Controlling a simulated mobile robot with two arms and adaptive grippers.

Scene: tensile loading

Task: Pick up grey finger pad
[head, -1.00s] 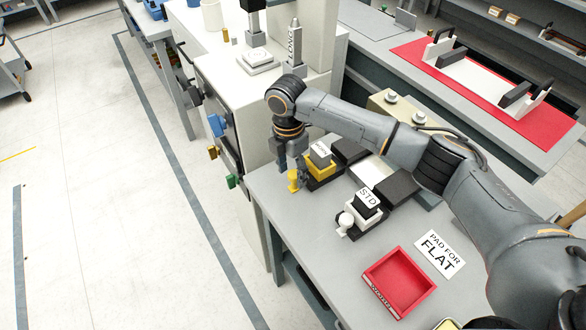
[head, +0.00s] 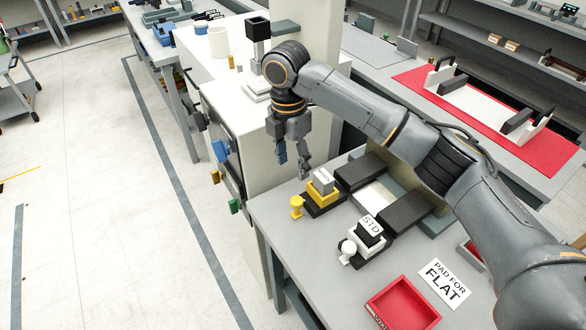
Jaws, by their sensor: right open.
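A small grey block with lettering on its top (head: 323,178), which looks like the grey finger pad, sits in a yellow holder (head: 325,196) on a black base at the bench's far left corner. A yellow knob (head: 296,204) stands at the holder's left. My right gripper (head: 293,166) points down, open and empty, above and just left of the grey block. Its fingers appear apart from the block. A second holder, white with a black block marked STD (head: 370,228), stands nearer. My left gripper is out of view.
Black blocks (head: 404,213) lie right of the holders. A white machine (head: 235,110) stands close behind and left of my gripper.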

